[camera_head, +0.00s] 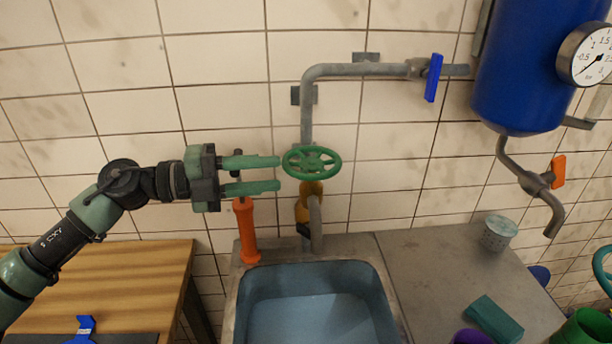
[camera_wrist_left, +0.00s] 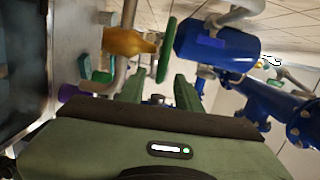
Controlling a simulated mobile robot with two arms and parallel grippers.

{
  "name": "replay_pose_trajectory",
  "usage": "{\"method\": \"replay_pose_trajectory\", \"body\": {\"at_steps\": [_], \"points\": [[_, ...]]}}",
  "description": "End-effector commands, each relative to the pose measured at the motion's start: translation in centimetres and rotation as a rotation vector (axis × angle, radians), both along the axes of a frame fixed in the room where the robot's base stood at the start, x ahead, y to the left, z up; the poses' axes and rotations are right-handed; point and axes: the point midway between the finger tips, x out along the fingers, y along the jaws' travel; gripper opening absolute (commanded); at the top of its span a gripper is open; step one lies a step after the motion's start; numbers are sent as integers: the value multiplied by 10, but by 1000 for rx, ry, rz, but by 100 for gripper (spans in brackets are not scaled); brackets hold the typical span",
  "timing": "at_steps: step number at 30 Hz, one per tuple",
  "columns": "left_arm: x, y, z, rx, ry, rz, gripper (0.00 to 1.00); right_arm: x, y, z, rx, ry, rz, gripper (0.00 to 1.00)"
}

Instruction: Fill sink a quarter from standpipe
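The standpipe's green handwheel (camera_head: 311,162) sits on a yellow-orange valve body (camera_head: 311,188) on the wall. A grey spout (camera_head: 316,225) points down over the back of the sink (camera_head: 237,300). The basin is blue-grey with a paler bottom; I cannot tell whether that is water. My left gripper (camera_head: 278,173) is open, its two fingers pointing right, tips just left of the wheel and apparently empty. In the left wrist view the wheel (camera_wrist_left: 166,50) shows edge-on beyond the open fingers (camera_wrist_left: 159,86), beside the valve body (camera_wrist_left: 130,42). My right gripper is out of view.
An orange-handled tool (camera_head: 246,230) stands upright at the sink's back left corner. A wooden table (camera_head: 130,275) is at left. The grey counter (camera_head: 415,260) holds a speckled cup (camera_head: 498,233) and a teal block (camera_head: 494,318). A blue tank (camera_head: 525,70) hangs at upper right.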

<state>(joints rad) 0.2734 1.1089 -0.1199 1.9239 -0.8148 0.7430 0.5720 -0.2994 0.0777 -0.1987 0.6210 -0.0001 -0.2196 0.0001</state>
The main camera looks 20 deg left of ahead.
Motion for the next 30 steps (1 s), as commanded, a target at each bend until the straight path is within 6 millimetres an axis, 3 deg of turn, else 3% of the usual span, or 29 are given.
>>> {"method": "replay_pose_trajectory", "body": {"at_steps": [5, 15, 26, 30], "points": [[11, -20, 6, -4, -5, -3, 34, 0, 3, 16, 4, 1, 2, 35], [35, -61, 1, -4, -2, -2, 34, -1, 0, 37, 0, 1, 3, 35], [38, -66, -3, -1, 0, -1, 34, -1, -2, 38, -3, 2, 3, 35], [38, -66, -3, -1, 0, -1, 0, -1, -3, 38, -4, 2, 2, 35]]}}
